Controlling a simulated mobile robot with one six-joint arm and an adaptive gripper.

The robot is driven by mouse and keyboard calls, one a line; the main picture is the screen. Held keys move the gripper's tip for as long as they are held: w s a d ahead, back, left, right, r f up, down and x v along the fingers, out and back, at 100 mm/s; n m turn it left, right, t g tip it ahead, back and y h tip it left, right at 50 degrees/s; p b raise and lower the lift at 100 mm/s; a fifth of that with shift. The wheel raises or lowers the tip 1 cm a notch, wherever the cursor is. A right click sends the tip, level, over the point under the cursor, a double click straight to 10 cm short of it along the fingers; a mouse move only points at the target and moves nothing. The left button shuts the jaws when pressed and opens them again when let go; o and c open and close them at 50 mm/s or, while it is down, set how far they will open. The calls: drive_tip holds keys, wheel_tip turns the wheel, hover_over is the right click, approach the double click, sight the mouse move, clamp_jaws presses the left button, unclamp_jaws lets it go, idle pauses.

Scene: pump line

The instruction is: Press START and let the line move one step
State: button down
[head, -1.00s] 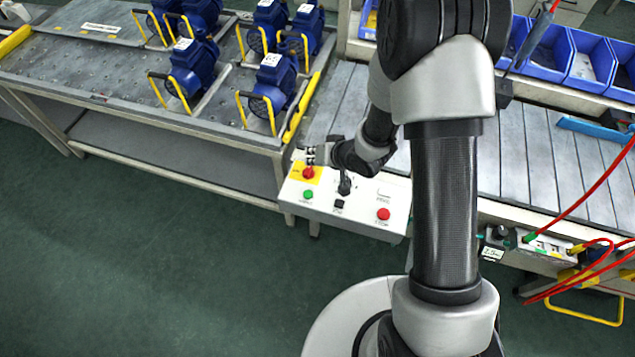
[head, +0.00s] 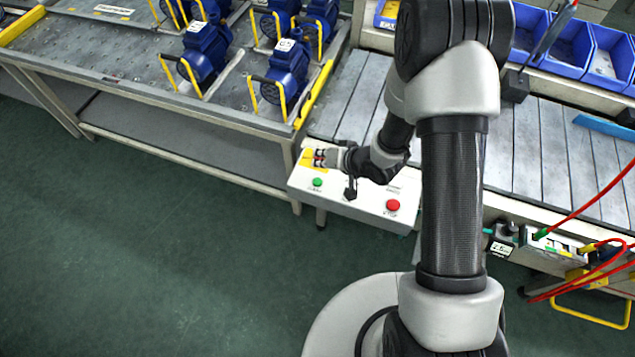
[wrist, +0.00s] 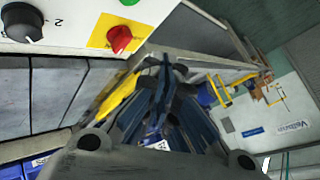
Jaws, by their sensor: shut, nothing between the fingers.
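The white control box (head: 345,205) stands at the front edge of the line. Its green button (head: 317,182) is at the left front, with a small label I cannot read clearly; in the wrist view only its lower edge (wrist: 130,1) shows at the top. A red button (head: 393,205) sits on the right of the box. My gripper (head: 318,159) is shut and empty over the yellow plate at the back left of the box, behind the green button and apart from it. In the wrist view the closed fingers (wrist: 165,70) point beside the red rotary switch (wrist: 118,38).
A black selector knob (wrist: 22,22) is on the box. Blue pumps (head: 282,70) with yellow handles stand on the metal table (head: 150,85) at the left. The slatted conveyor (head: 540,150) runs to the right, with blue bins (head: 610,60) behind. Red hoses (head: 590,270) hang at the right.

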sight(320, 180)
wheel_tip(320, 180, down, 7)
drive_tip(key=b, duration=0.5)
idle(1.2)
drive_tip(key=shift+f+b, duration=0.3)
drive_tip(key=shift+f, duration=0.1)
drive_tip(key=shift+f+b, duration=0.3)
drive_tip(key=shift+f, duration=0.15)
idle(0.5)
drive_tip(key=shift+r+p, duration=0.85)
drive_tip(key=shift+r, duration=0.05)
drive_tip(key=shift+r, duration=0.1)
